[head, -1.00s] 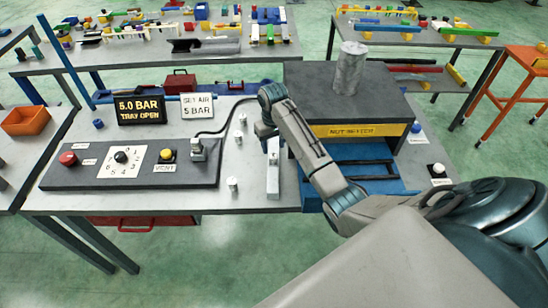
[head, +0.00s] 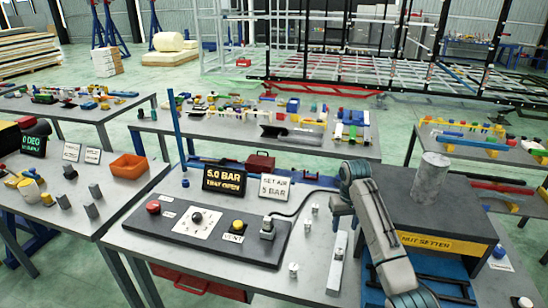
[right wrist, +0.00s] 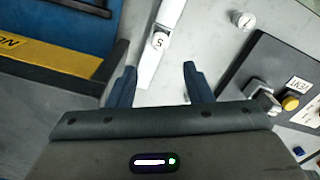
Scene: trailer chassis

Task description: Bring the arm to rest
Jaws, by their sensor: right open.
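My right arm (head: 380,228) reaches over the bench from the lower right in the head view, beside the nut setter. The white bar (right wrist: 163,30), with a marker reading 5, lies just beyond the fingertips. My left gripper is in neither view.
The nut setter (head: 440,243) with a grey cylinder (head: 430,180) on top stands right of the arm. The control panel (head: 190,240) with a red button, dial and yellow button is to the left. Small numbered pegs (head: 293,270) stand between.

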